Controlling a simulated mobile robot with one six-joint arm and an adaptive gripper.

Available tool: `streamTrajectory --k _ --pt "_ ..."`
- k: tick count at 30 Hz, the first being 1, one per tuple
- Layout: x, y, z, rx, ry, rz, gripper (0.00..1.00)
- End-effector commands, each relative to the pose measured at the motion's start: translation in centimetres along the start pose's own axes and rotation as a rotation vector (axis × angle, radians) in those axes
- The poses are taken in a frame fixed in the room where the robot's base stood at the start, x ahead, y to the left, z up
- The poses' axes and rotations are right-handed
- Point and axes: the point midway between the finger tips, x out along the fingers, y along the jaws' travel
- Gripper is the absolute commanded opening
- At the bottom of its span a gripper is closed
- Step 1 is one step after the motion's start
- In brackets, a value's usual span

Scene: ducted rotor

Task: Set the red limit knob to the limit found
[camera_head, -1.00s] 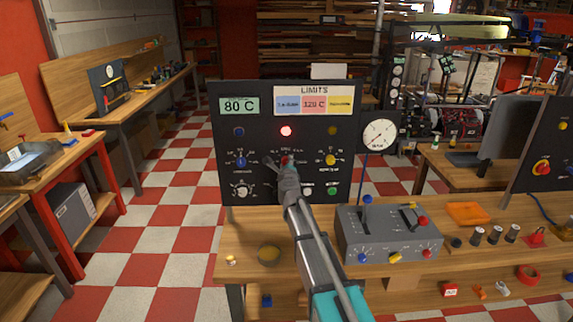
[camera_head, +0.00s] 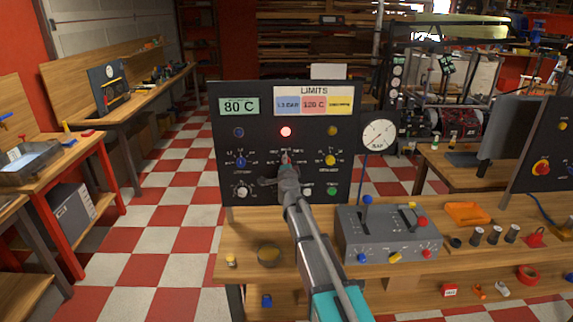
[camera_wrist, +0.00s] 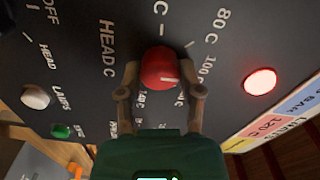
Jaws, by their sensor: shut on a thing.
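The red limit knob (camera_wrist: 160,67) is on the black panel (camera_head: 235,210), and my gripper (camera_wrist: 160,88) is shut on it, one finger on each side. A short white mark shows on the knob's lower right side in the wrist view. Scale labels "80 C" and "100 C" are readable beside it; others are partly hidden by my fingers. In the head view my gripper (camera_head: 287,168) largely covers the knob. The limits card (camera_head: 314,90) has a red field reading 120 C. A green display (camera_head: 239,106) reads 80 C. The red lamp (camera_head: 286,131) is lit.
A blue knob (camera_head: 241,161) and a yellow knob (camera_head: 330,160) flank the red one. A white knob (camera_head: 242,192) and a green button (camera_head: 332,191) are below. A round gauge (camera_head: 379,134) and a grey control box (camera_head: 388,235) stand to the right.

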Motion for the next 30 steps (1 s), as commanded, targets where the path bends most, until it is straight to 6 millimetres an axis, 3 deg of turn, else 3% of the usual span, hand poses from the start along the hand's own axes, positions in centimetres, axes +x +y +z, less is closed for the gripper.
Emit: streamTrajectory --k 18,30 --pt "0.06 -0.10 0.06 -0.570 0.000 0.000 0.00" --pt "0.06 -0.11 0.07 -0.774 0.000 0.000 0.00"
